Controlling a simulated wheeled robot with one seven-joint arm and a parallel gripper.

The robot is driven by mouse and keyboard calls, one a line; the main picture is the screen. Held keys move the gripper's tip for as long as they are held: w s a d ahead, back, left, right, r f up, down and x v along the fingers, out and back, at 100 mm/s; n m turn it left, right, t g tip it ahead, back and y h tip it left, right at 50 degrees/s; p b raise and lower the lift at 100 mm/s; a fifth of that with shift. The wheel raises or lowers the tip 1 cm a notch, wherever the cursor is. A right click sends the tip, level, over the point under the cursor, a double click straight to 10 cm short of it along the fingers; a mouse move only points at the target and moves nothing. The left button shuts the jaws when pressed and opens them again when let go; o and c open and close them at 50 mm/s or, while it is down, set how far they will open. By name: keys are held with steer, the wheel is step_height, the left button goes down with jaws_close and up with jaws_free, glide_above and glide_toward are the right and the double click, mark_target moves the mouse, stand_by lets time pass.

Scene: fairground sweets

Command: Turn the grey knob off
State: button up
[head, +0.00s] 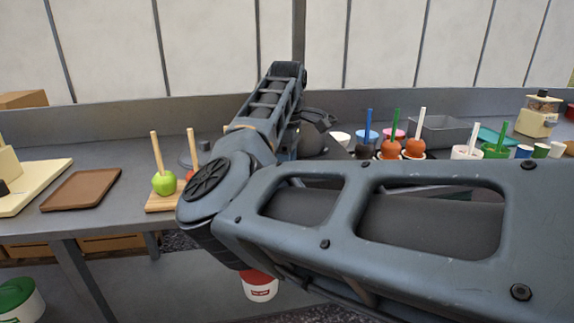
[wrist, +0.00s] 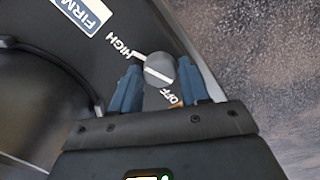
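The grey knob (wrist: 160,70) shows in the wrist view on a dark panel (wrist: 95,75). It is round with a white line across its face. HIGH (wrist: 124,46) is printed to its upper left, beside a white tick, and OFF (wrist: 169,97) below it. The line runs slanting, its upper-left end towards the HIGH tick. My gripper (wrist: 159,68) has its two blue fingers on either side of the knob, apart from each other. I cannot tell whether they touch it. In the head view my arm hides the knob and the fingertips.
A label (wrist: 82,12) reads FIRM on the panel. In the head view, a green candy apple (head: 164,183) on a board stands left of my arm. A brown tray (head: 82,189) lies further left. Several apples on sticks and cups stand at right, with a grey bin (head: 440,132) behind.

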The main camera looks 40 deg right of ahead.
steer(key=c, duration=0.6)
steer(key=shift+c, duration=0.2)
